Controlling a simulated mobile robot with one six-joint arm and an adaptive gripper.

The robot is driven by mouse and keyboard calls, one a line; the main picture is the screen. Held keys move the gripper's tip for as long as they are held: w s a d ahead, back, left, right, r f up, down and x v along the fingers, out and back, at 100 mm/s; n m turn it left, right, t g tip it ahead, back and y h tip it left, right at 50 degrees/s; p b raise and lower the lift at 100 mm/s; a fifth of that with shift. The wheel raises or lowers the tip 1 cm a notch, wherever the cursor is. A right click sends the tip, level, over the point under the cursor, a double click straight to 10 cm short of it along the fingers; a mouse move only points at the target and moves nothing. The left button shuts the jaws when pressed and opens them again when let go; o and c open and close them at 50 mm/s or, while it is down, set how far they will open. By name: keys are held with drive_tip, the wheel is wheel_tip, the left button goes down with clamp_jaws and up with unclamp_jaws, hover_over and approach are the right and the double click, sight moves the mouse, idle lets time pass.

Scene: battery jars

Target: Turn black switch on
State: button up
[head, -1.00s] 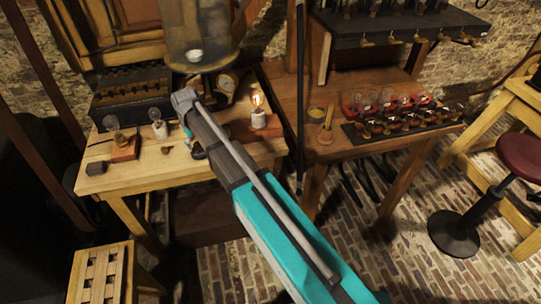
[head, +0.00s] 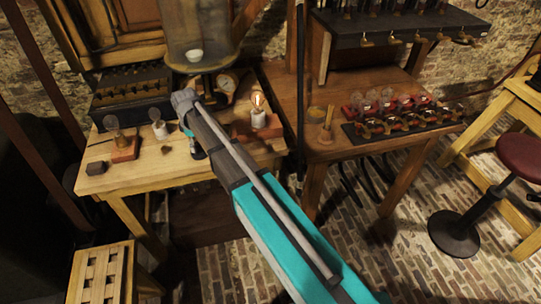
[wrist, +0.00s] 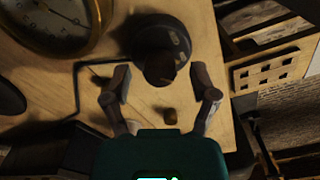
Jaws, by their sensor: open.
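A round black knob-like piece, which looks like the black switch (wrist: 162,45), stands on the wooden workbench in the wrist view. Pale marks show on its side. It shows as a small dark shape in the head view (head: 198,152), partly behind my arm. My gripper (wrist: 161,77) is open, with its two fingers apart near the lower edge of the switch. Nothing is held between them. I cannot tell whether the fingers touch the switch or which way it is set. In the head view my gripper (head: 188,131) is mostly hidden by my wrist.
A small brass piece (wrist: 170,116) lies between the fingers' bases. A round dial (wrist: 50,22) stands close by. A lit bulb (head: 258,102), a white socket (head: 160,130) and a bulb on a red base (head: 122,147) share the bench. A glass jar (head: 196,35) stands behind my wrist.

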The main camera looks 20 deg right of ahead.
sight(197, 143)
drive_tip(key=shift+n, duration=0.9)
wheel_tip(197, 143, up, 14)
drive_tip(key=p, duration=1.4)
drive_tip(key=s+d+f+m+b, duration=0.3)
drive_tip(key=s+d+m, duration=0.4)
drive_tip(key=s+d, duration=0.3)
drive_tip(key=s+d+f+m+b, duration=0.3)
drive_tip(key=s+d+m, duration=0.4)
drive_tip(key=s+d, duration=0.3)
drive_tip(key=shift+d+m, duration=0.3)
drive_tip(key=shift+d, duration=0.6)
drive_tip(key=shift+s+d+m, duration=0.3)
drive_tip(key=shift+s+d, duration=0.05)
drive_tip(key=shift+s, duration=0.25)
